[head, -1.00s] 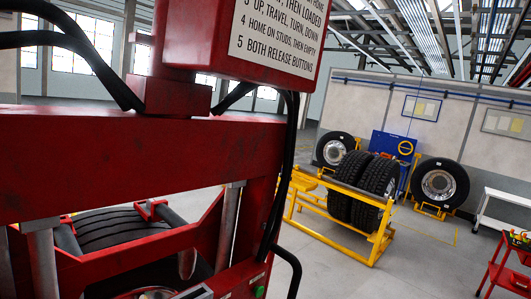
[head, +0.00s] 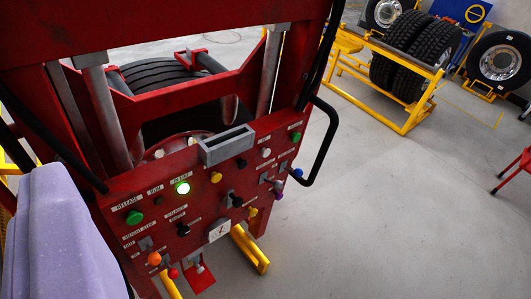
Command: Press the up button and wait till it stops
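The red machine's control panel (head: 205,215) faces me in the middle of the head view. It carries several buttons and knobs with small labels; I cannot read which one is the up button. A large green button (head: 134,217) is at the left and another green button (head: 296,136) at the upper right. A white button (head: 266,153), a yellow button (head: 216,178) and a black one (head: 241,163) lie between. A tire (head: 165,85) sits inside the machine frame. My gripper is not identifiable; a lavender part at lower left may be mine.
A black bent handle (head: 325,140) sticks out right of the panel. A yellow rack (head: 405,125) with tires stands behind on the right. A red stand (head: 515,180) is at the right edge. The grey floor between is clear.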

